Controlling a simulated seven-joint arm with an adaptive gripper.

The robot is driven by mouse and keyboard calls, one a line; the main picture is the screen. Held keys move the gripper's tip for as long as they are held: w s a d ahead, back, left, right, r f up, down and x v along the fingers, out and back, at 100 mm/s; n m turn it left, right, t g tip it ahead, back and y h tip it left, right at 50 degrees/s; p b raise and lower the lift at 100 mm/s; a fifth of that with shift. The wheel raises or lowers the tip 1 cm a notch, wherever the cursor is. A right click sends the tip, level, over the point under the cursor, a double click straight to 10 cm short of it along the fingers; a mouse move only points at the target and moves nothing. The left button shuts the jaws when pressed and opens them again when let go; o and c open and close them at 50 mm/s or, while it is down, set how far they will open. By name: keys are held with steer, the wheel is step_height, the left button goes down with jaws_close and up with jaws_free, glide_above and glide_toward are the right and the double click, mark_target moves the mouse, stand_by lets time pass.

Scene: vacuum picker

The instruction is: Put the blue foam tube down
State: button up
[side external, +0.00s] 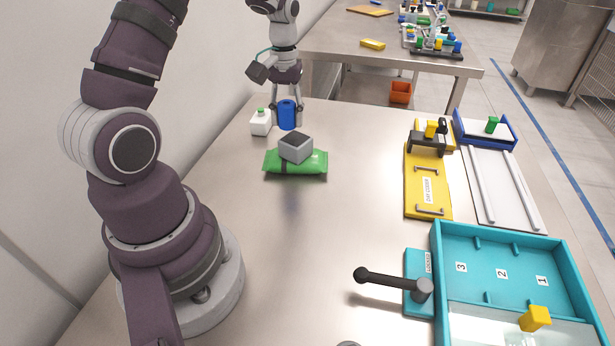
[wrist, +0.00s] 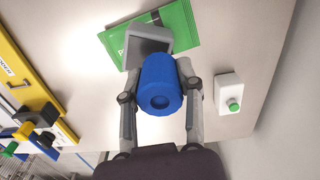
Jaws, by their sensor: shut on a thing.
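The blue foam tube (side external: 287,115) is held between the fingers of my gripper (side external: 287,112), near the far end of the table. In the wrist view the tube (wrist: 160,85) sits between both fingers of my gripper (wrist: 160,90), with its round end and a dark central hole facing the camera. In the side view the tube looks upright. I cannot tell whether its lower end touches the table.
A green packet (side external: 310,164) with a grey block (side external: 296,148) on it lies in front of the tube. A yellow board (side external: 426,185) and teal tray (side external: 437,250) are right. The middle table is clear.

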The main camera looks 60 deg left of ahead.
steer(key=w+d+m, duration=0.4)
steer(key=d+m, duration=0.2)
steer(key=d, duration=0.3)
steer(key=m, duration=0.4)
glide_above(359, 206)
steer(key=f, duration=0.1)
step_height(359, 206, down, 8)
steer(key=shift+r, duration=0.15)
steer(key=shift+f, duration=0.2)
steer(key=o, duration=0.9)
steer(key=shift+f, duration=0.1)
steer(key=shift+o, duration=0.2)
